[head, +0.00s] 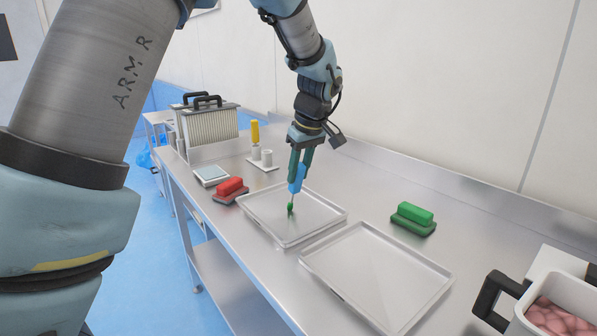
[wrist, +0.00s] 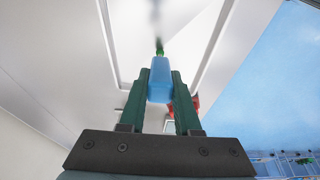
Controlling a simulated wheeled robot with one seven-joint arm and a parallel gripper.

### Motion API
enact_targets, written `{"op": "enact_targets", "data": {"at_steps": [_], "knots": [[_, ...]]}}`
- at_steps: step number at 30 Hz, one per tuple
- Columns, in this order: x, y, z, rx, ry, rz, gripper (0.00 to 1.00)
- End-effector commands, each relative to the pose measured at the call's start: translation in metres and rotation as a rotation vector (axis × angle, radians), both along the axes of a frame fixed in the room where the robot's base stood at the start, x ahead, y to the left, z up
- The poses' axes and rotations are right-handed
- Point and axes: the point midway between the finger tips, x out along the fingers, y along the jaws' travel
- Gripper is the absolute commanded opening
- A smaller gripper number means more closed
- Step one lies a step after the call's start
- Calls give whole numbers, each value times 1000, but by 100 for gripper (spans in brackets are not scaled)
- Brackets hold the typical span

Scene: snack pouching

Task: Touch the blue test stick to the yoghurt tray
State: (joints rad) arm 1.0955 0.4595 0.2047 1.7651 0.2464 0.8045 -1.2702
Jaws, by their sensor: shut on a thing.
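My gripper (head: 299,165) is shut on the blue test stick (head: 297,181), holding it by its blue handle with the thin end pointing down. The stick's green tip (head: 290,208) is over the left, farther metal tray (head: 328,228), at or just above its floor; I cannot tell whether it touches. In the wrist view the blue handle (wrist: 160,80) sits between the two green fingers. A second, similar metal tray (head: 318,276) lies nearer, to the right. Both trays look empty, and no label shows which is the yoghurt tray.
A red brush (head: 230,187) lies left of the far tray, a green brush (head: 414,215) to the right. A yellow stick (head: 255,131) stands in a white holder (head: 264,165) behind. A scale (head: 211,175) sits at the left edge. A white container of pink pieces (head: 571,291) is at right.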

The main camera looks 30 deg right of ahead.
Motion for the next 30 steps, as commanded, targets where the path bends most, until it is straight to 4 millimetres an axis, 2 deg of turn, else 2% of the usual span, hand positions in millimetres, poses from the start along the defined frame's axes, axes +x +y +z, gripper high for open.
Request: {"op": "enact_targets", "data": {"at_steps": [8,30], "knots": [[0,0,5,2,1,1,0],[0,0,63,0,0,-1,0]]}}
